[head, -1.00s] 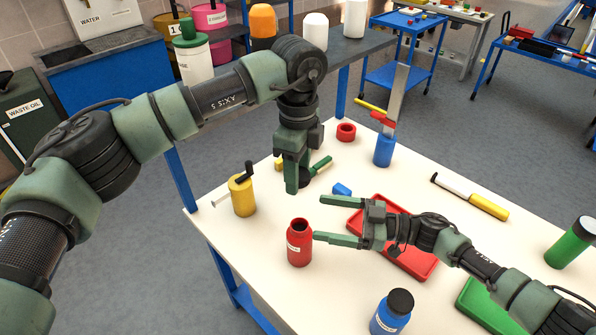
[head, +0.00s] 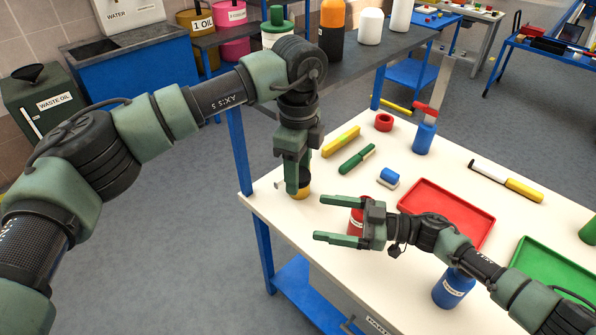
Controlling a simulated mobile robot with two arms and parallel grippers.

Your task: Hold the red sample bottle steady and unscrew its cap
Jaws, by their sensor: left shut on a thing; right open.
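The red sample bottle (head: 356,222) stands on the white table, partly hidden by my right gripper (head: 319,217). That gripper is open, fingers pointing left; I cannot tell whether the bottle is between the fingers or below them. My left gripper (head: 297,187) points down, higher and to the left of the bottle. It is shut on a small dark thing (head: 305,179), mostly hidden by the fingers, which looks like the black cap. The bottle's mouth is hidden now; it looked uncapped in the earlier view.
A blue bottle (head: 452,289) stands front right.

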